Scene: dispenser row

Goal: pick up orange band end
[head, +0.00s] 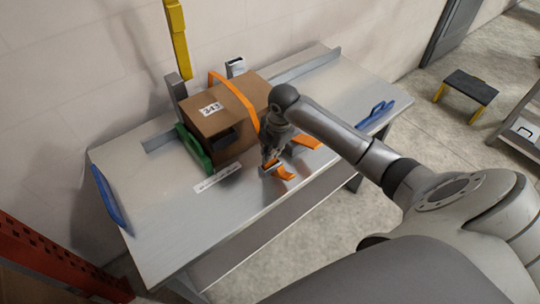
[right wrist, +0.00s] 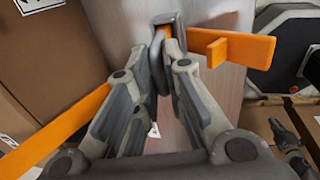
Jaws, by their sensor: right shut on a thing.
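A brown cardboard box (head: 215,120) with a "343" label sits on the metal table, with an orange band (head: 240,98) over its top. The band also shows at the left of the right wrist view (right wrist: 58,130). My right gripper (head: 270,164) is beside the box's near right side, above the table. Part of the band end is hidden between the fingers.
The metal table (head: 150,203) has blue handles at its left (head: 110,198) and right (head: 377,115) ends. A green part (head: 193,149) stands against the box's left face. Another orange piece (head: 306,142) shows right of the gripper. The table's left front is clear. A stool (head: 471,84) stands beyond.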

